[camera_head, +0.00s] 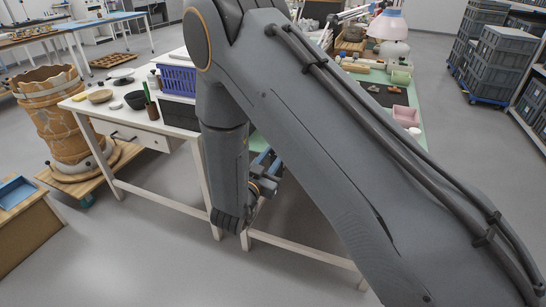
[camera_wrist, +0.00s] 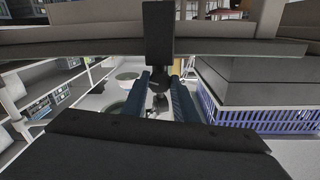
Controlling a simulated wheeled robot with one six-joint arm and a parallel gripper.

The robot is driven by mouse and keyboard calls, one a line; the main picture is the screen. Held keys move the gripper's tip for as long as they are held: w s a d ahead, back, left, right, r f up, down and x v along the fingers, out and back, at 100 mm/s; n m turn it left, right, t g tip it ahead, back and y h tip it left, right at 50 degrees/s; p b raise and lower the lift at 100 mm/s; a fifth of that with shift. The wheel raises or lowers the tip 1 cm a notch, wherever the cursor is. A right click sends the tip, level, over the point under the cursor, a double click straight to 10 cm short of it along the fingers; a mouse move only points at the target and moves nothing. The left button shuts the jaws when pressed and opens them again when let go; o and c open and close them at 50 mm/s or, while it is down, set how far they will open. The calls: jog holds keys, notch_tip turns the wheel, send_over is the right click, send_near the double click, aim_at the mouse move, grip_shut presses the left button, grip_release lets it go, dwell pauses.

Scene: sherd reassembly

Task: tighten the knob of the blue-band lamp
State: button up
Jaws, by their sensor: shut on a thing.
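My gripper (camera_wrist: 160,88) shows in the wrist view with two blue fingers, shut on a small dark piece (camera_wrist: 159,101) between them that looks like the knob. A black upright part (camera_wrist: 158,40) stands just beyond the fingers; I cannot tell if it belongs to the lamp. In the head view my gripper (camera_head: 266,170) is low by the white table's front edge, mostly behind my arm. No blue band can be made out. A lamp with a pale pink shade (camera_head: 390,25) stands at the back of the green-topped bench.
The white table (camera_head: 72,103) holds bowls, a dark box and a blue-purple basket (camera_head: 178,79), also in the wrist view (camera_wrist: 255,112). A green-topped bench (camera_head: 414,138) bears a pink tray (camera_head: 406,116). Grey floor is clear in front.

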dwell(0.3)
jog(key=o, duration=1.1)
jog(key=shift+c, duration=0.2)
jog(key=v, duration=0.8)
jog(key=shift+b, duration=0.3)
